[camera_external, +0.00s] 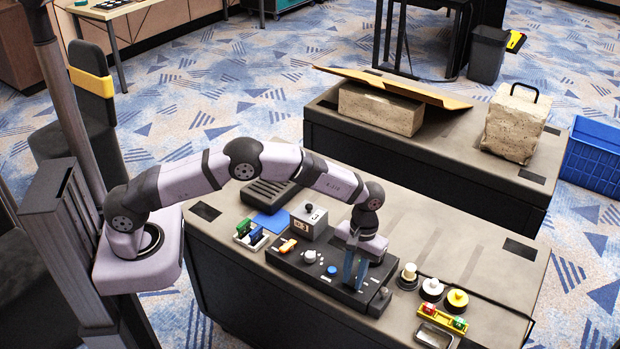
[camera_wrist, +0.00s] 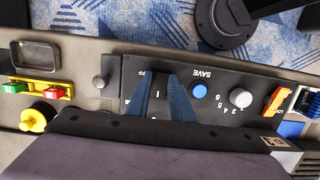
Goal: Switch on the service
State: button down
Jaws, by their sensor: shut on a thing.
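A black control panel (camera_external: 283,262) lies on the near table; it also shows in the wrist view (camera_wrist: 225,108). On it are an orange switch (camera_external: 288,245), a white round knob (camera_wrist: 240,97) with numbers, and a blue button (camera_wrist: 199,90) by an upside-down "SAVE" label. My gripper (camera_external: 355,275) points down at the right part of the panel. In the wrist view its blue fingers (camera_wrist: 160,76) are a little apart, shut on a small dark switch mostly hidden between them. The partly covered label beside it reads "FF"; an "I" mark shows between the fingers.
Right of the panel stand yellow and white buttons (camera_external: 457,300), a yellow block with red and green switches (camera_external: 442,317), and a metal tray (camera_external: 433,337). Left are a grey box with a black knob (camera_external: 309,218) and green and blue switches (camera_external: 250,234).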

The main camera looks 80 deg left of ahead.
jog(key=shift+w+a+g+h, duration=0.25)
jog(key=shift+g+h, duration=0.25)
jog(key=shift+b, duration=0.35)
jog(key=c, duration=1.6)
grip_release()
jog(key=shift+o, duration=0.2)
jog(key=shift+r, duration=0.1)
jog(key=shift+h, duration=0.3)
jog(key=shift+b+v, duration=0.4)
jog(key=shift+v, duration=2.8)
jog(key=shift+w+a+r, duration=0.1)
jog(key=shift+w+r, duration=0.1)
jog(key=shift+r, duration=0.15)
jog(key=shift+r, duration=0.1)
